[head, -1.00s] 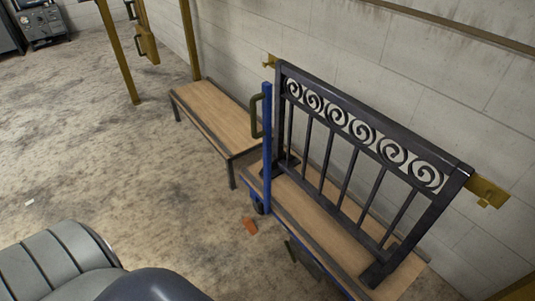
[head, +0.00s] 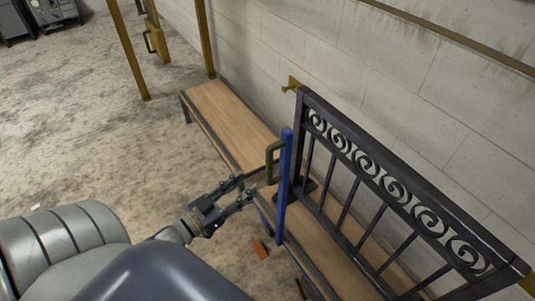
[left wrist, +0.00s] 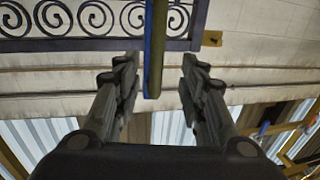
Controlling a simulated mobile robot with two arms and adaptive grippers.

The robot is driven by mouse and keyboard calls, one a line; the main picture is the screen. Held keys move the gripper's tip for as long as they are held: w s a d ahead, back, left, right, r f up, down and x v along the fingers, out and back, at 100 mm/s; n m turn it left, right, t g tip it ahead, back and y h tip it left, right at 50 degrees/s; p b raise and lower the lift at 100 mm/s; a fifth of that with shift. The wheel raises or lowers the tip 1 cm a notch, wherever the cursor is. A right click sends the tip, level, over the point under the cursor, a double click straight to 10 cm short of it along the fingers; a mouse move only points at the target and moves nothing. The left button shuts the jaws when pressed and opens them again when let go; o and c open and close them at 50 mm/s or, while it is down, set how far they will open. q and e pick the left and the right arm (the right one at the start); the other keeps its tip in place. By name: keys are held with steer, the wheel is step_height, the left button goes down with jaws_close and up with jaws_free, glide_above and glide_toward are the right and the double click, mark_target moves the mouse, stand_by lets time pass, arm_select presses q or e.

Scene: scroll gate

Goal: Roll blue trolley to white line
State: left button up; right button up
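The blue trolley shows its blue post (head: 283,185) with an olive-green handle (head: 270,160). The trolley's wooden deck (head: 318,238) is under a dark scroll gate (head: 385,178), which stands upright along the wall side. My left gripper (head: 246,187) is open and empty, just left of the handle and a little below its middle. In the left wrist view, the handle (left wrist: 154,60) lines up with the gap between the open fingers (left wrist: 158,70). I see no contact with it. The white line cannot be made out. My right gripper is not in view.
A wooden bench-like deck (head: 228,118) stands along the wall beyond the trolley. A small orange piece (head: 260,249) lies on the floor beside the trolley. Yellow posts (head: 129,50) stand at the back. The stained floor (head: 90,130) at left is mostly clear.

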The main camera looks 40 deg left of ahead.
mark_target(267, 170)
arm_select(q)
steer(key=w, duration=0.2)
steer(key=w+d, duration=0.1)
steer(key=shift+w+d+r+p, duration=0.1)
steer(key=shift+w+r+p, duration=0.15)
steer(key=shift+r+p, duration=0.1)
steer(key=w, duration=0.4)
steer(key=w+d, duration=0.1)
steer(key=shift+w+f+p, duration=0.1)
steer(key=shift+w+p, duration=0.2)
steer(key=shift+w, duration=0.1)
steer(key=shift+w+d+f, duration=0.1)
steer(key=shift+w, duration=0.3)
jaws_close()
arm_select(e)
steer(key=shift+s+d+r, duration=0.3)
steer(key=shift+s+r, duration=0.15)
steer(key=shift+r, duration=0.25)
